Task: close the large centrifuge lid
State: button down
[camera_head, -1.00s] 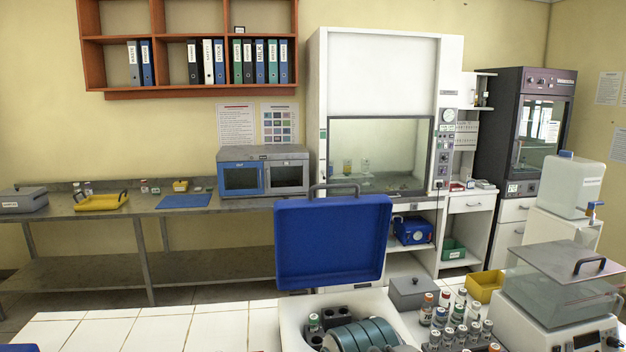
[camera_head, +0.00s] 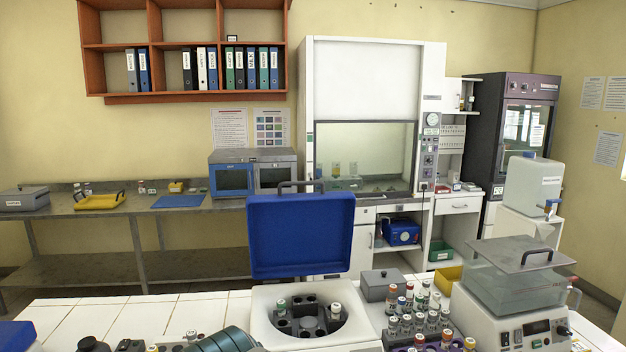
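The open bowl shows a grey rotor (camera_head: 307,318) with dark holes. A few capped tubes, one white-topped (camera_head: 335,311) and one green-topped (camera_head: 281,307), sit in it. A teal ringed part of my arm shows at the bottom edge, left of the centrifuge. My gripper cannot be made out.
A blue object (camera_head: 15,335) is at the lower left. White bench tiles (camera_head: 120,318) behind it are bare.

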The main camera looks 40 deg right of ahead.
aim_at(291, 235)
jog(key=k, duration=0.35)
jog(key=z, duration=1.15)
jog(key=i, duration=0.45)
jog(key=u, duration=0.05)
